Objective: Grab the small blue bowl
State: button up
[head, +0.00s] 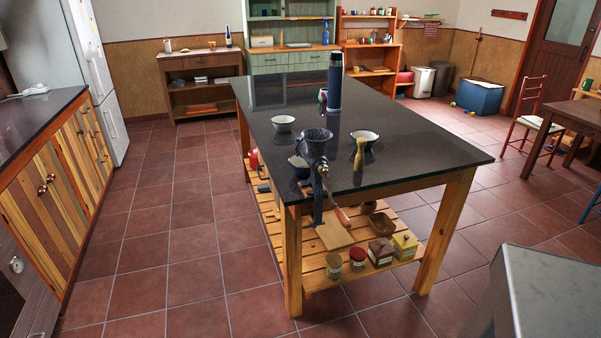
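A small dark blue bowl (298,167) sits on the black top of the kitchen island (420,150), close to its near left edge. A dark speckled hand grinder (314,146), clamped at the near edge, stands just to its right and may cover part of it. Two pale bowls with dark rims stand farther back, one at the left (282,123) and one at the right (366,136). My gripper is not in view.
A tall blue flask (335,82) stands at the island's far part, and a pale wooden pestle-like tool (359,154) stands near the right bowl. The lower slatted shelf (318,275) holds jars and boxes. Left of the island the tiled floor (170,230) is clear up to the counter (35,120).

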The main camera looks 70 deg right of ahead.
aim_at(299, 164)
jog(key=z, duration=0.1)
jog(key=i, duration=0.95)
jog(key=u, duration=0.05)
